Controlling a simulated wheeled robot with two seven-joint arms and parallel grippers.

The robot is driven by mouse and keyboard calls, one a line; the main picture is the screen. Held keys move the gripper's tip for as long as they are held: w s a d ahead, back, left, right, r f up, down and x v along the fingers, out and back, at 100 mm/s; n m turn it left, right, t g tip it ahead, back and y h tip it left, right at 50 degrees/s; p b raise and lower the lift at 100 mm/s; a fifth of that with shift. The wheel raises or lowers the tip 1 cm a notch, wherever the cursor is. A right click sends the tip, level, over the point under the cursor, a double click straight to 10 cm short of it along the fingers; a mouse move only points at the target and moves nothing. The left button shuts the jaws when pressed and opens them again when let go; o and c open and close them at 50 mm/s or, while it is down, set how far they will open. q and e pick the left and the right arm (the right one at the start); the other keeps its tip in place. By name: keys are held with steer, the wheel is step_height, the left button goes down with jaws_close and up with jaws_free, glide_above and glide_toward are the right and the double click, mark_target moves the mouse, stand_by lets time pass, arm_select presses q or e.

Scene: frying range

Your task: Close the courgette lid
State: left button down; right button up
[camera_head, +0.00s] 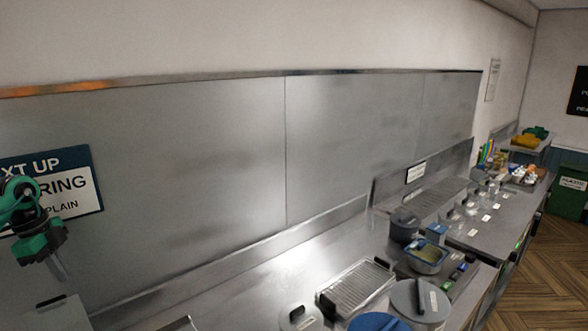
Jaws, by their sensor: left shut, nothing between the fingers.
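My left gripper (60,268), green and black with pale fingers, is at the far left, pointing down and shut with nothing in it. It is in front of the steel wall panel, well apart from the lids at the lower right. A round grey lid with a dark handle (419,299) and a blue round lid (376,323) show near the bottom edge. I cannot tell which lid, if any, is the courgette one. My right gripper is out of view.
A wire rack tray (356,284) lies on the steel counter. A dark grey pot (404,226) and a blue-rimmed container (427,256) stand beyond it. A wall sign (76,190) is behind my left arm. The counter's lower left is mostly cut off.

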arm_select(q)
steer(key=shift+f, duration=0.1)
steer(key=shift+a+b+x, duration=0.2)
steer(key=shift+b+x, duration=0.2)
steer(key=shift+x, duration=0.6)
steer(key=shift+a+b+x, duration=0.2)
steer(key=shift+b+x, duration=0.15)
steer(key=shift+x, duration=0.6)
steer(key=shift+a+b+x, duration=0.2)
steer(key=shift+b+x, duration=0.2)
steer(key=shift+x, duration=0.6)
steer(key=shift+s+f, duration=0.1)
steer(key=shift+s, duration=0.05)
steer(key=d+p+v, duration=0.2)
steer(key=p+v, duration=0.6)
steer(key=v, duration=0.1)
steer(key=shift+r, duration=0.6)
steer(key=shift+d, duration=0.1)
